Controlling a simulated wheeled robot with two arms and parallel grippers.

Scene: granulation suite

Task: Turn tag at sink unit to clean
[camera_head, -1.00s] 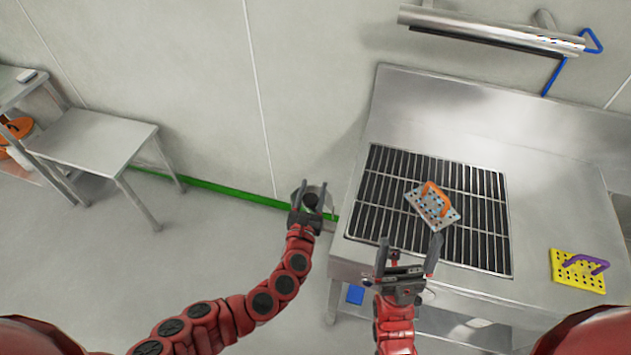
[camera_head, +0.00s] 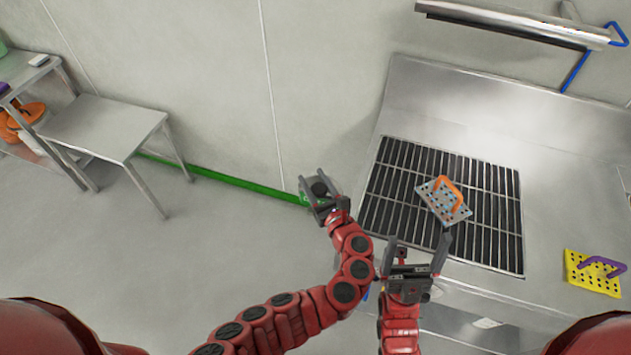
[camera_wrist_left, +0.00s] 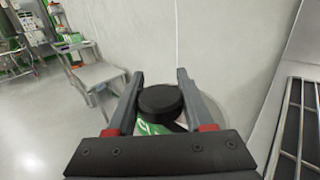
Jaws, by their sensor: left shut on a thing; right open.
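The tag is a black round knob (camera_head: 320,189) over a disc at the left side of the sink unit (camera_head: 432,110). In the left wrist view the black knob (camera_wrist_left: 160,101) sits between my fingers. A green patch (camera_wrist_left: 147,129) with white lettering shows beside and below it, mostly hidden. My left gripper (camera_head: 313,177) is shut on the knob, its fingers on either side and tilted to the left. My right gripper (camera_head: 417,241) is open and empty, above the front edge of the sink unit.
A perforated plate with an orange handle (camera_head: 444,200) lies on the black grate (camera_head: 490,235). A yellow perforated plate with a purple handle (camera_head: 592,275) lies to its right. A metal table (camera_head: 105,125) stands at left. The floor between is clear.

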